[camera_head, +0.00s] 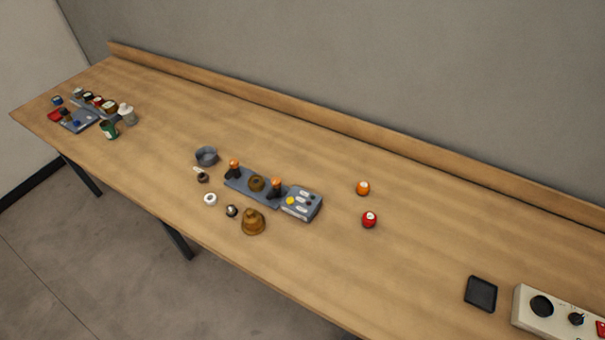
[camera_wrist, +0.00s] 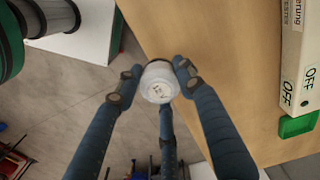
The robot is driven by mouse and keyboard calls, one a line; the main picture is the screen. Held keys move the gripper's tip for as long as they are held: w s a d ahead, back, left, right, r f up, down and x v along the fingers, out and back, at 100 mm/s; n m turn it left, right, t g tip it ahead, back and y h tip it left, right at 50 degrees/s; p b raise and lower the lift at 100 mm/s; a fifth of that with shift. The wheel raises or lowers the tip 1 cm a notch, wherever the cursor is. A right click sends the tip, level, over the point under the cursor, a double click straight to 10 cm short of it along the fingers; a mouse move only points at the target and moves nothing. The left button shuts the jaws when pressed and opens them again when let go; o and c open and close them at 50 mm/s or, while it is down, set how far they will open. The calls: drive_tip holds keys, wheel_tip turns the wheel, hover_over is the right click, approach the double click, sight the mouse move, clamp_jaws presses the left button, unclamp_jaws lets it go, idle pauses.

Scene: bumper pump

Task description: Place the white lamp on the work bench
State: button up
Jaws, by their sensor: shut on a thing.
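In the wrist view, my gripper (camera_wrist: 157,76) is shut on the white lamp (camera_wrist: 159,88), a small pale round piece with a dark rim at its upper edge. The fingers press on its two sides, and a third finger reaches up from below. The lamp is over the border between the grey floor and the wooden work bench (camera_wrist: 225,45); its height is hard to tell. The work bench (camera_head: 380,270) runs across the head view, with a low back rail. My gripper and the held lamp do not show in the head view.
On the bench stand a grey plate with orange-topped posts (camera_head: 240,186), a brass dome (camera_head: 253,222), orange (camera_head: 363,187) and red (camera_head: 369,219) pieces, a black tray (camera_head: 481,293) and a switch panel (camera_head: 541,321). The bench between the left cluster and the plate is mostly clear.

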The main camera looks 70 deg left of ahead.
drive_tip(key=w+a+r+n+p, duration=0.1)
drive_tip(key=w+a+r+n, duration=0.2)
drive_tip(key=a, duration=0.9)
drive_tip(key=w+a+n+p, duration=0.15)
drive_tip(key=w+a, duration=0.45)
drive_tip(key=a, duration=0.6)
drive_tip(key=w+a+r+n, duration=0.2)
drive_tip(key=w+a+n, duration=0.2)
drive_tip(key=a, duration=0.7)
drive_tip(key=n+p, duration=0.2)
drive_tip(key=n, duration=0.6)
hover_over(389, 190)
drive_tip(key=shift+r, duration=0.1)
drive_tip(key=shift+f, duration=3.15)
drive_tip(key=shift+d, duration=0.1)
drive_tip(key=shift+f, duration=1.85)
